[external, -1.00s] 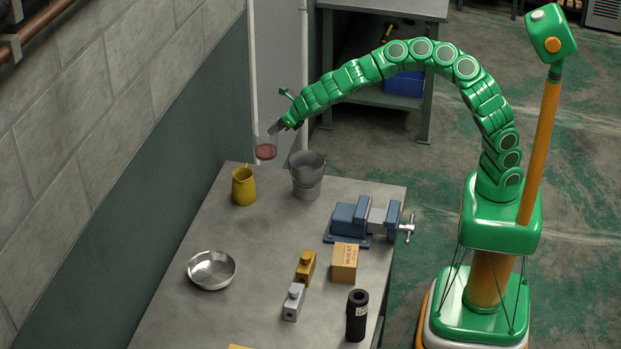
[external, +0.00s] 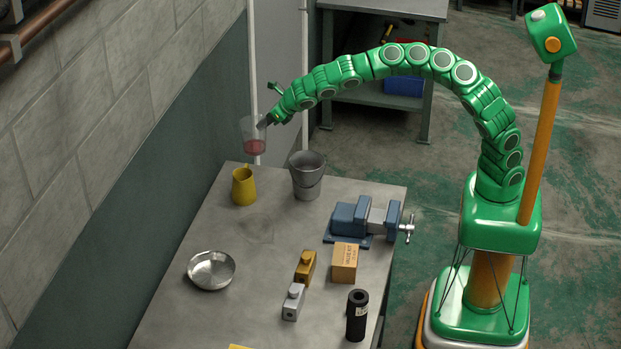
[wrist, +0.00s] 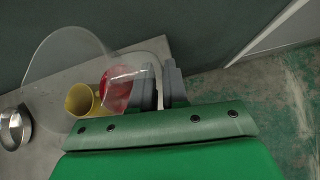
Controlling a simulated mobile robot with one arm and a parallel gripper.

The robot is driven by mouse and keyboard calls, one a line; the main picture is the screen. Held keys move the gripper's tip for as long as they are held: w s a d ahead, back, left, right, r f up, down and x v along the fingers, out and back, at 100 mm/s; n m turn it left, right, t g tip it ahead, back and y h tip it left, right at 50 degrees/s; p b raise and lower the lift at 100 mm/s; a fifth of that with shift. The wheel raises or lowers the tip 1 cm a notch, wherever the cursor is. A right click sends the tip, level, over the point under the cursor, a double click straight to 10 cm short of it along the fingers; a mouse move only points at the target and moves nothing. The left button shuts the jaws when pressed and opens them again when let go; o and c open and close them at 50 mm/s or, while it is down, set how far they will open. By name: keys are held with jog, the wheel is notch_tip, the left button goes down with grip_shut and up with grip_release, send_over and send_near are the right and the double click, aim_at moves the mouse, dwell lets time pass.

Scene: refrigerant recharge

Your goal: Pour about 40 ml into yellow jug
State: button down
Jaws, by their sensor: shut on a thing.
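The yellow jug (external: 243,187) stands upright at the far left of the workbench. My gripper (external: 266,121) is shut on a clear beaker (external: 252,133) with red liquid (external: 255,147) in its bottom. The beaker is held in the air above the jug and looks slightly tilted. In the wrist view, my gripper (wrist: 160,88) shows at the beaker's side, and the clear beaker (wrist: 65,60) partly covers the yellow jug (wrist: 84,101). The red liquid (wrist: 118,88) shows near the gripper. I see no liquid falling, and the jug's inside is not clear to see.
A grey bucket (external: 307,178) stands right of the jug. A blue vise (external: 362,220), cardboard box (external: 344,262), two small blocks, a black cylinder (external: 357,315) and a metal bowl (external: 211,270) sit on the workbench (external: 190,318). A wall runs along the left.

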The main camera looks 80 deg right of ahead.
aim_at(261, 121)
jog(key=shift+a+r, duration=0.1)
jog(key=shift+a, duration=0.05)
jog(key=a+r+n+h, duration=0.1)
jog(key=a+r+h, duration=0.1)
jog(key=r+h, duration=0.1)
jog(key=shift+w+a+n, duration=0.1)
jog(key=shift+a+n, duration=0.2)
jog(key=a+h, duration=0.1)
jog(key=a+n+h, duration=0.2)
jog(key=a, duration=0.1)
jog(key=shift+w+a+r+h, duration=0.1)
jog(key=shift+w+r+h, duration=0.05)
jog(key=shift+r+h, duration=0.25)
jog(key=shift+a+r+n+t+h+b, duration=0.15)
jog(key=shift+a+n+t+h+b, duration=0.1)
jog(key=shift+a+n+h, duration=0.35)
jog(key=shift+a+r+n+t+h+b, duration=0.1)
jog(key=shift+a+n+t+h, duration=0.2)
jog(key=shift+a+h, duration=0.45)
jog(key=shift+w+a+r+n+h+b, duration=0.1)
jog(key=shift+a+r+n+h+b, duration=0.2)
jog(key=shift+a+r+n+h, duration=0.2)
jog(key=shift+a+r+h, duration=0.15)
jog(key=shift+h, duration=0.1)
jog(key=shift+a+b, duration=0.1)
jog(key=shift+b, duration=0.2)
jog(key=shift+d+n+t+b, duration=0.3)
jog(key=shift+d+b, duration=0.5)
jog(key=shift+d, duration=0.3)
